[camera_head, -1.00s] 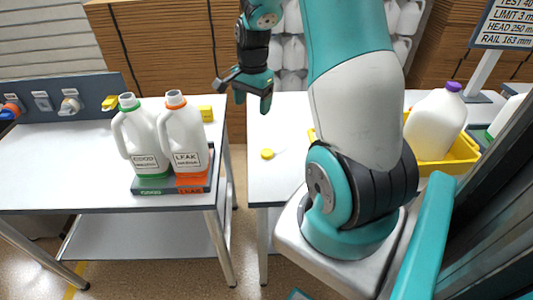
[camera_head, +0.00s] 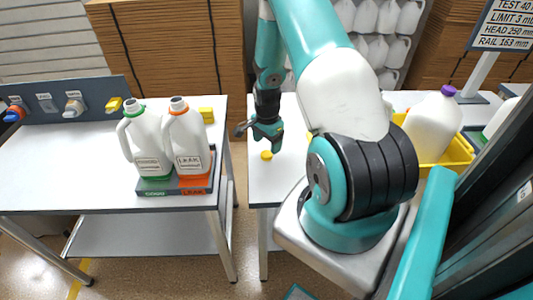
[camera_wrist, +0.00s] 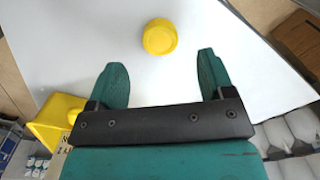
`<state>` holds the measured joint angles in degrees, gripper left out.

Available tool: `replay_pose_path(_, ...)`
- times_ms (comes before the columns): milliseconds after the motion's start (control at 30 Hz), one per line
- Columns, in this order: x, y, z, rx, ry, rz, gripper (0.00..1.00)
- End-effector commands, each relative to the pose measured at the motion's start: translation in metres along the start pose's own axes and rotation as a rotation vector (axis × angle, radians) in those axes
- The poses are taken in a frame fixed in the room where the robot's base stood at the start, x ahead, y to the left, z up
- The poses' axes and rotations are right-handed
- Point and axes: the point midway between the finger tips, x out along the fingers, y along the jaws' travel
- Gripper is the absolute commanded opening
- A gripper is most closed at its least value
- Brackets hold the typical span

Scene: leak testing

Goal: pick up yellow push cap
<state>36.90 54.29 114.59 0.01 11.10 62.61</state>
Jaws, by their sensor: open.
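The yellow push cap (camera_head: 266,155) lies on the white table near its left front edge. In the wrist view the round yellow cap (camera_wrist: 160,37) sits on the white surface, beyond the fingertips and roughly centred between them. My gripper (camera_head: 266,140) is open and empty, above the table just behind the cap in the head view. In the wrist view its two teal fingers (camera_wrist: 160,66) are spread apart, with nothing between them. The cap is in full view there and apart from both fingers.
A yellow bin (camera_head: 460,152) with a purple-capped white jug (camera_head: 436,122) stands right, behind my arm. On the left bench, two open jugs (camera_head: 188,145) stand on a base labelled good and leak, with a yellow block (camera_head: 206,115) behind. A gap separates both tables.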

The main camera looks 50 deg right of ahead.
Motion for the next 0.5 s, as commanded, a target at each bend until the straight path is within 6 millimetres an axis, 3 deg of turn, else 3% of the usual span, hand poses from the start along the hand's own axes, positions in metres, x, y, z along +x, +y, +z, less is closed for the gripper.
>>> replay_pose_path(300, 0.038, 0.0, 0.002, 0.0, -0.001, 0.002, 0.75)
replay_pose_path(500, 0.046, 0.0, 0.002, 0.0, 0.0, 0.0, 0.75)
